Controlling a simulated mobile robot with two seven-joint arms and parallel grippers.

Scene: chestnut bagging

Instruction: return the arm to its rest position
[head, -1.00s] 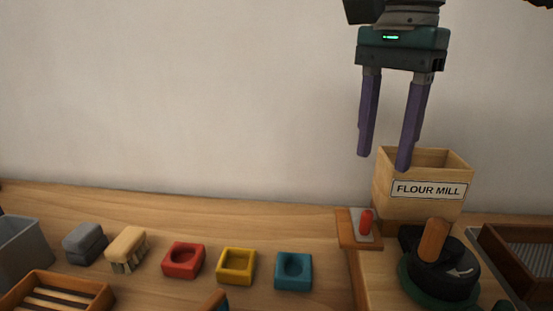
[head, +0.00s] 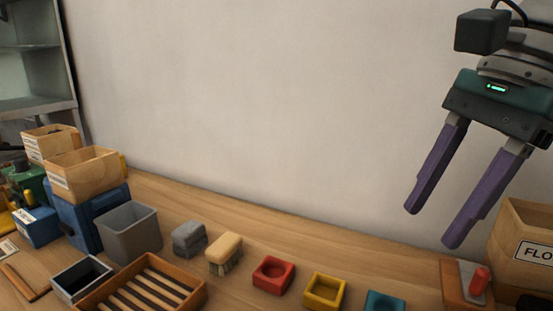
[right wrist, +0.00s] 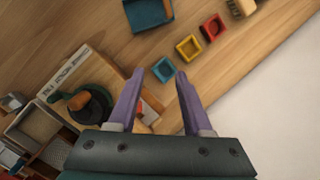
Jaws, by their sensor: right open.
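My right gripper (head: 433,228) has two purple fingers and hangs in the air at the upper right of the head view. Its fingers are spread apart with nothing between them. The wooden flour mill box (head: 525,235) stands below and to its right, cut off by the picture edge. In the right wrist view the same gripper (right wrist: 159,72) points down above the bench, its fingers apart. The mill's dark round top (right wrist: 92,108) shows to the left of the fingers there. My left gripper is in neither view.
Red (head: 273,275), yellow (head: 325,291) and teal (head: 384,302) square dishes sit along the bench. A brush (head: 225,249), grey block (head: 189,238), grey bin (head: 130,232) and slatted wooden tray (head: 192,291) stand further left. A red-handled switch (head: 479,281) is beside the mill. The wall behind is bare.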

